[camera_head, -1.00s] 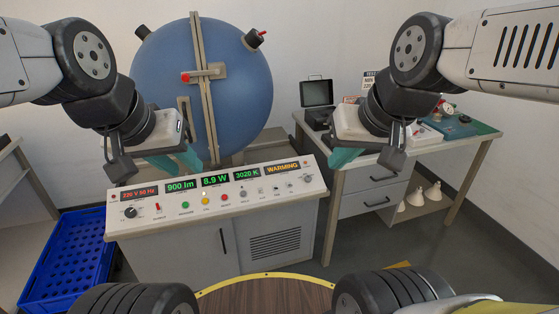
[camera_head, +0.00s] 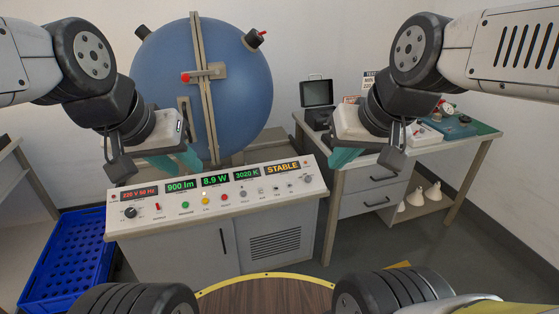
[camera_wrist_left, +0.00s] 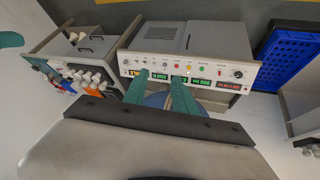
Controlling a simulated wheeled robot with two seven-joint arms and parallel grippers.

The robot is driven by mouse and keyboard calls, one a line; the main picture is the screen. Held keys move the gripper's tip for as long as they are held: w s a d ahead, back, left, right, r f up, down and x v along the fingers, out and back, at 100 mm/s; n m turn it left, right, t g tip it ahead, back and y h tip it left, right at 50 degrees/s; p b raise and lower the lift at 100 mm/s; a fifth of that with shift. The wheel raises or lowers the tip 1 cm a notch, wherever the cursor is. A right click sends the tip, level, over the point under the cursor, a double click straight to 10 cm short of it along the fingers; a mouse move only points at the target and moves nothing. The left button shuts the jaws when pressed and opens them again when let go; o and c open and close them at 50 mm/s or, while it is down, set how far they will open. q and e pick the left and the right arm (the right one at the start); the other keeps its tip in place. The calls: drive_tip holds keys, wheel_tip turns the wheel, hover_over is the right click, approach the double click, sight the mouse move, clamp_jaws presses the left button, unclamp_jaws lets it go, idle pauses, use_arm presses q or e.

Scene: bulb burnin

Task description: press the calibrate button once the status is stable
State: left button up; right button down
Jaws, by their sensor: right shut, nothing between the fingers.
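The control console (camera_head: 150,228) stands in front of the big blue sphere (camera_head: 225,105). Its status display (camera_head: 282,168) reads STABLE in orange. The panel has a green button (camera_head: 185,205), a yellow button (camera_head: 206,202) and a red button (camera_head: 225,198); their labels are too small to read surely. My left gripper (camera_head: 180,162) hangs above and behind the console's left part. In the left wrist view its teal fingers (camera_wrist_left: 158,92) are apart and empty, with the panel beyond them. My right gripper (camera_head: 343,160) is shut and empty, right of the console by the desk.
Green displays (camera_head: 215,181) read 900 lm, 8.9 W and 3020 K. A dial (camera_head: 130,212) and a red switch (camera_head: 158,207) sit on the panel's left. A blue crate (camera_head: 70,255) stands left. A desk (camera_head: 335,190) with drawers stands right. A round wooden top (camera_head: 265,297) lies in front.

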use_arm(q)
clamp_jaws()
idle(1.6)
